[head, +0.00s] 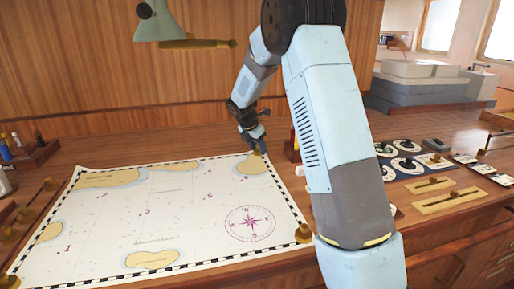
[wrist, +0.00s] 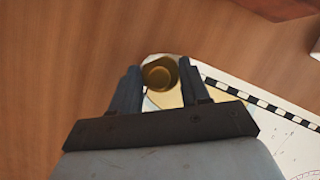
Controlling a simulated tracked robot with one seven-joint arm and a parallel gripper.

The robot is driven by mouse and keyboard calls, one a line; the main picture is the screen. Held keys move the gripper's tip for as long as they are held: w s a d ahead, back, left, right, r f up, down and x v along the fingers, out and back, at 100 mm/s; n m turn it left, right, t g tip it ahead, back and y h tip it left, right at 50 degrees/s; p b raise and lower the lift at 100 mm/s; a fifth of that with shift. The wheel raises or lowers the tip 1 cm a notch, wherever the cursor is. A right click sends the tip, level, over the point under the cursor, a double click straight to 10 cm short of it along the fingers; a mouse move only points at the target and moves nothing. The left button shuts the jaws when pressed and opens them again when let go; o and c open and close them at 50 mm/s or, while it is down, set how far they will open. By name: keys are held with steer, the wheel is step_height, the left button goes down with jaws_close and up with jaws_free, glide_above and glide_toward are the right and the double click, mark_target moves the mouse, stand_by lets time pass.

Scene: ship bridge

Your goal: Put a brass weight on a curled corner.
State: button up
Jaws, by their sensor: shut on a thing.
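The white sea chart (head: 110,215) lies on the wooden desk, with a checkered border and a compass rose. My gripper (head: 257,143) is at its far right corner, pointing down. In the wrist view my gripper (wrist: 160,80) is shut on a brass weight (wrist: 160,72), with one finger on each side. The weight is over the chart corner (wrist: 150,101); I cannot tell whether it touches the paper. Only a bit of this weight shows in the head view. Another brass weight (head: 303,233) sits on the near right corner, and another (head: 12,282) at the near left corner.
Several brass pieces (head: 25,213) stand on the desk left of the chart. A wooden holder with bottles (head: 28,153) is at the back left. A green lamp (head: 160,22) hangs above. Dark dials (head: 405,164) and brass rulers (head: 450,199) lie to the right.

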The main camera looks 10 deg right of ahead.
steer(key=shift+f, duration=0.3)
stand_by(0.5)
steer(key=o, duration=1.3)
steer(key=v, duration=1.4)
steer(key=s+d+r+m+y, duration=0.1)
steer(key=s+d+r+m, duration=0.2)
steer(key=s+r+m, duration=0.5)
steer(key=s+d+m+t+y, duration=0.2)
steer(key=s+m, duration=1.4)
steer(key=s, duration=1.7)
steer(key=shift+s+f+t+y, duration=0.35)
steer(key=shift+f+t+y, duration=0.15)
steer(key=shift+t, duration=0.1)
